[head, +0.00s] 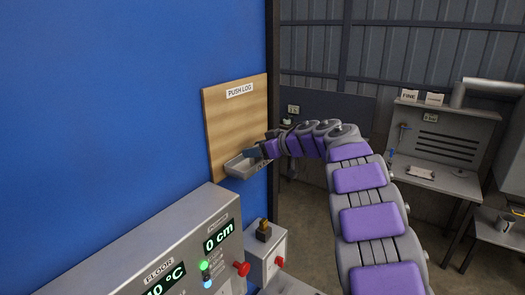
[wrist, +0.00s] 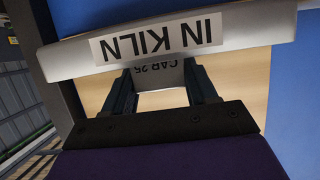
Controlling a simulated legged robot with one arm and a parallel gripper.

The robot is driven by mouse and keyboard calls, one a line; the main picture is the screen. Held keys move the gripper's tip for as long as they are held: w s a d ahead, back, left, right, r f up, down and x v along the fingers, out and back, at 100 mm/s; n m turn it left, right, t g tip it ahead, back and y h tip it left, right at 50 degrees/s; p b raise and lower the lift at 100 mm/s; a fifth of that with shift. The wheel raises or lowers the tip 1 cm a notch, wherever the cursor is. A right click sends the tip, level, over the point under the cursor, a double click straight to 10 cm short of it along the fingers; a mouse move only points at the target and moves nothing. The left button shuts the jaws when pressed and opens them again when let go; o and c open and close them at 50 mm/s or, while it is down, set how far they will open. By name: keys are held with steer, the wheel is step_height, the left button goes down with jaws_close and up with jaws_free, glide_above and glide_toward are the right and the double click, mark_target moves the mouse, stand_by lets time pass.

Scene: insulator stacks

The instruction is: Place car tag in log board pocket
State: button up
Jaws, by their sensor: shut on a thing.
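The log board (head: 235,118) is a wooden panel on the blue wall, marked PUSH LOG. Its grey metal pocket (head: 240,168) juts out at the bottom. In the wrist view, the pocket (wrist: 70,60) shows upside down with an IN KILN label. My gripper (head: 251,153) is at the pocket's opening. In the wrist view, my gripper (wrist: 158,80) is shut on the pale car tag (wrist: 160,74), whose upside-down print reads CAR 25. The tag's far part is hidden behind the pocket's front wall. I cannot tell how deep the tag sits, and it is not distinct in the head view.
A grey control panel (head: 165,250) with green displays stands below left of the board. A small box (head: 265,256) with a red knob is beside it. At the right is a grey workbench (head: 440,178) with small items. Open floor lies beyond my arm.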

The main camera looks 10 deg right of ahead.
steer(key=a, duration=0.3)
steer(key=shift+w+d+f, duration=0.1)
steer(key=shift+d+f, duration=0.05)
steer(key=shift+d, duration=0.35)
steer(key=o, duration=0.7)
steer(key=shift+w+d+f, duration=0.2)
steer(key=shift+w+d, duration=0.05)
steer(key=shift+d, duration=0.1)
steer(key=shift+o, duration=0.9)
steer(key=shift+w+d, duration=0.1)
steer(key=shift+d, duration=0.2)
steer(key=shift+o, duration=0.7)
steer(key=shift+d, duration=0.2)
steer(key=shift+o, duration=0.4)
steer(key=shift+s+a+r, duration=0.15)
steer(key=shift+s+a, duration=0.05)
steer(key=shift+s, duration=0.1)
steer(key=shift+w+a, duration=0.1)
steer(key=shift+a, duration=0.3)
steer(key=shift+d+r, duration=0.1)
steer(key=shift+r, duration=0.05)
steer(key=v, duration=1.2)
